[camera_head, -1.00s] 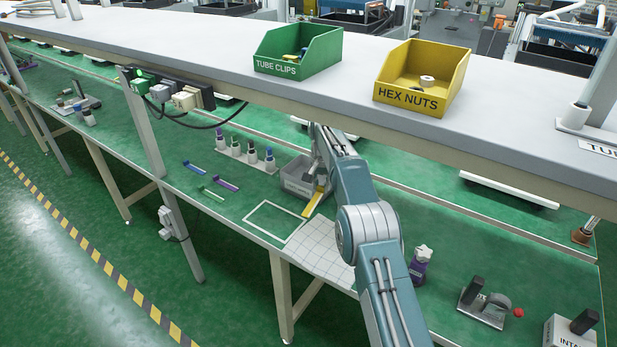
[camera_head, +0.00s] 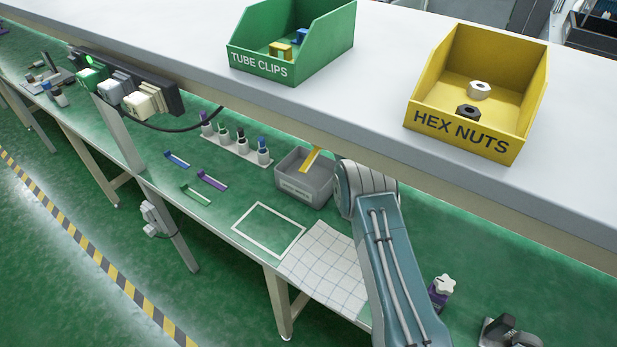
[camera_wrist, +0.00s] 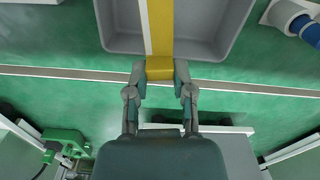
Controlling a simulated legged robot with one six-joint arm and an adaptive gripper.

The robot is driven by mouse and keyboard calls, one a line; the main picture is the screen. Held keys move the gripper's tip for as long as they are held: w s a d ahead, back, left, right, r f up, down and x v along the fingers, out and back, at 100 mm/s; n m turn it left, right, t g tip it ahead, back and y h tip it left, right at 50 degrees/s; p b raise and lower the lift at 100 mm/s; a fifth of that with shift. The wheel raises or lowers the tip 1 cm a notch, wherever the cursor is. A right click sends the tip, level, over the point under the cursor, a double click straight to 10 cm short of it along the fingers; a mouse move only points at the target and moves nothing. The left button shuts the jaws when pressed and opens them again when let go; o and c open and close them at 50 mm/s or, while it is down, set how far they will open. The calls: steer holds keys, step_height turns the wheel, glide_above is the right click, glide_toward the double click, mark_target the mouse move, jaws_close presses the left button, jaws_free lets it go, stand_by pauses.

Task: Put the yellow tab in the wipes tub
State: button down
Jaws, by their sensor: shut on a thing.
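The yellow tab (camera_head: 311,158) is a flat strip, tilted, with its lower end over or inside the grey wipes tub (camera_head: 298,191) in the head view. I cannot tell whether it touches the tub. In the wrist view my gripper (camera_wrist: 160,72) is shut on one end of the yellow tab (camera_wrist: 160,28). The tab reaches up the picture across the grey tub (camera_wrist: 215,46), and the fingers are at the tub's near edge. In the head view my gripper is hidden behind the shelf edge and my arm.
A rack of markers (camera_head: 238,150) stands left of the tub. Blue, purple (camera_head: 212,180) and green strips lie on the green bench. A white outlined square (camera_head: 269,229) and gridded sheet (camera_head: 325,268) lie in front. The shelf above carries the tube clips bin (camera_head: 260,66) and hex nuts bin (camera_head: 463,135).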

glide_above(318, 172)
steer(key=shift+s+f, duration=0.1)
steer(key=shift+f, duration=2.4)
steer(key=shift+c, duration=2)
jaws_free()
steer(key=shift+r, duration=0.1)
step_height(318, 172, up, 7)
steer(key=shift+f, duration=0.1)
steer(key=shift+r, duration=0.2)
